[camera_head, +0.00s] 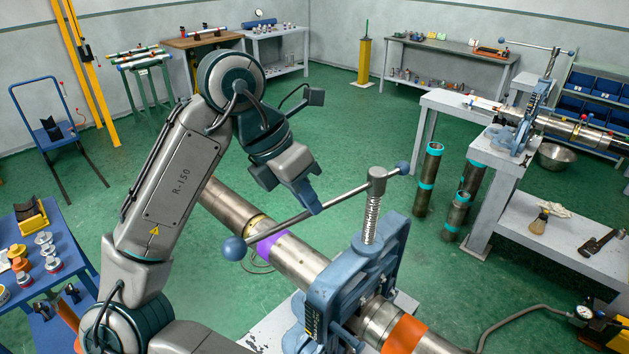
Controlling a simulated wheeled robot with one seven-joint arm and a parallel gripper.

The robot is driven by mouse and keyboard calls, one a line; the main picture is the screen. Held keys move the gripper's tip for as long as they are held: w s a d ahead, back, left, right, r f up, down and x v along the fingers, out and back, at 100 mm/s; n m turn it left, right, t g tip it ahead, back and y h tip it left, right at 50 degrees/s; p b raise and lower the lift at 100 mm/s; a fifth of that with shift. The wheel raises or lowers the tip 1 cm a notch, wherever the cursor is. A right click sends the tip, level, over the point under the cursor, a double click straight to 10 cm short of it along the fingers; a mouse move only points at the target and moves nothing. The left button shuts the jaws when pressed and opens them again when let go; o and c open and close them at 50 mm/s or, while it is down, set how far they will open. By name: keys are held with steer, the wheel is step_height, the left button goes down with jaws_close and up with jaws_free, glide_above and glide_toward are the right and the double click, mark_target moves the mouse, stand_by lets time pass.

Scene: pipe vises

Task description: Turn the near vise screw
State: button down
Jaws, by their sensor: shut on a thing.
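The near vise (345,285) is a blue frame with an upright threaded screw (371,220) in its top. A long grey handle bar (345,196) passes through the screw head, with a blue ball (234,248) at its left end and another (402,168) at its right end. My gripper (314,207) comes down from the upper left and is shut on the handle bar, between the left ball and the screw. The fingertips partly hide the bar there. A steel pipe (300,262) with purple and orange bands runs through the vise.
A second blue vise (520,125) holds a pipe on the bench at the right. Several pipes with turquoise bands (428,180) stand on the floor in front of it. A blue cart (62,240) with parts stands at the left. Green floor (345,120) is clear behind my arm.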

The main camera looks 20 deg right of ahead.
steer(key=shift+f, duration=0.15)
steer(key=c, duration=1.5)
jaws_free()
steer(key=shift+w, duration=0.15)
steer(key=shift+o, duration=0.2)
